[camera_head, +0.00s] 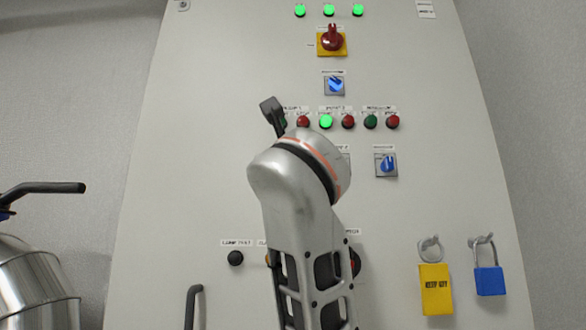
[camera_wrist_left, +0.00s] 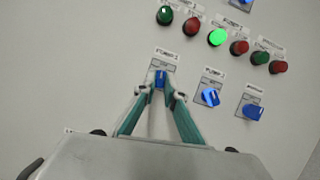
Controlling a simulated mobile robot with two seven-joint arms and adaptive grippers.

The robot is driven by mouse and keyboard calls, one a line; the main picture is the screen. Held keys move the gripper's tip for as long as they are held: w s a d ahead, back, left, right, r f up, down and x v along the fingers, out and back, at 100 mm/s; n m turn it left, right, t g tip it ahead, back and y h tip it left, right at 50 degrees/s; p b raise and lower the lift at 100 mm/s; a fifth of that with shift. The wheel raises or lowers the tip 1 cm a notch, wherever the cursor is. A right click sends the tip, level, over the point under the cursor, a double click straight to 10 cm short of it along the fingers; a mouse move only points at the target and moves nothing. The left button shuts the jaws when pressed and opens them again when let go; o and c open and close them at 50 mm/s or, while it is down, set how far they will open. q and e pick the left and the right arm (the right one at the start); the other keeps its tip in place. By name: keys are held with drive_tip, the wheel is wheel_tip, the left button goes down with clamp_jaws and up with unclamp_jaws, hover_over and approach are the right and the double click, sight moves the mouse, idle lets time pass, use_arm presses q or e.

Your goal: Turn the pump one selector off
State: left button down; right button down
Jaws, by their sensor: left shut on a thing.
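The pump one selector (camera_wrist_left: 160,78) is a small blue knob under a white label on the grey panel, in the left wrist view. Its blue grip looks roughly upright there. My left gripper (camera_wrist_left: 160,88) has its two green-sided fingers closed in around the knob, one tip on each side. In the head view my arm covers this selector and most of the gripper. My right gripper is in neither view.
A second blue selector (camera_wrist_left: 210,97) and a third (camera_wrist_left: 254,112) sit close on the right. Above are push buttons, one lit green (camera_head: 326,122). A red rotary switch (camera_head: 332,40) is higher.

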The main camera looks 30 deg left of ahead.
use_arm(q)
drive_tip(key=shift+r+m+t+h, duration=0.1)
drive_tip(key=shift+m+t+h, duration=0.3)
drive_tip(key=shift+m, duration=0.6)
drive_tip(key=shift+a, duration=0.1)
drive_tip(key=c, duration=2.1)
unclamp_jaws()
drive_tip(key=shift+m, duration=0.3)
drive_tip(key=v, duration=0.7)
drive_tip(key=shift+s, duration=0.2)
